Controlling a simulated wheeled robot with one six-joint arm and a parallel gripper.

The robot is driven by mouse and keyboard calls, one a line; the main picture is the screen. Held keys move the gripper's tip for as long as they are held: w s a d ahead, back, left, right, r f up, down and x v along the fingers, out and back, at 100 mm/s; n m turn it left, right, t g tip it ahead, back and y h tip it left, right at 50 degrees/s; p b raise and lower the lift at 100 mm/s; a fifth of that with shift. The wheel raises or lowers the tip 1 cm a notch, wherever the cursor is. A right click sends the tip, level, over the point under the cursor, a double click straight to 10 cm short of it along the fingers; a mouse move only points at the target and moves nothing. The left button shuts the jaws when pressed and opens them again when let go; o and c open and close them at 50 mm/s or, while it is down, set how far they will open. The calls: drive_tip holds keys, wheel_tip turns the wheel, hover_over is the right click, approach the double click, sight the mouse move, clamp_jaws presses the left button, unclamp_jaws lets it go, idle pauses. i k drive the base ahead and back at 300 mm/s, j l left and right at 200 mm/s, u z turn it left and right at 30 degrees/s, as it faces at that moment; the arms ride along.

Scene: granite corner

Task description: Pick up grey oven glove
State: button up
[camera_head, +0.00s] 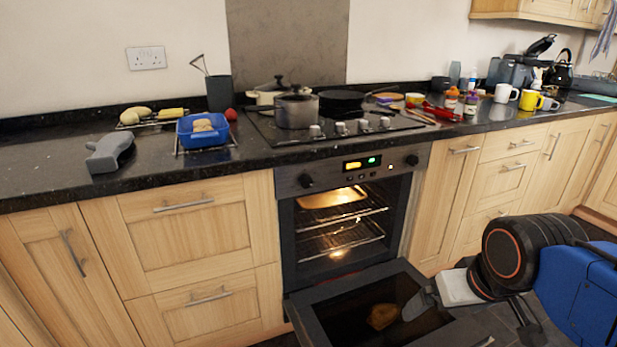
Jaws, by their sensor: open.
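The grey oven glove (109,152) lies on the black granite counter at the far left, near its front edge. It is uncovered and nothing touches it from above. My gripper (468,312) is at the lower right, low in front of the cabinets and beside the open oven door. It is open, with no object visible between its fingers. Part of the gripper is hard to make out against the dark floor and door.
A blue dish (203,131) on a rack stands right of the glove. A pot (296,110) sits on the hob. The counter left of the glove is clear.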

sight(107, 149)
drive_tip(key=u, duration=1.25)
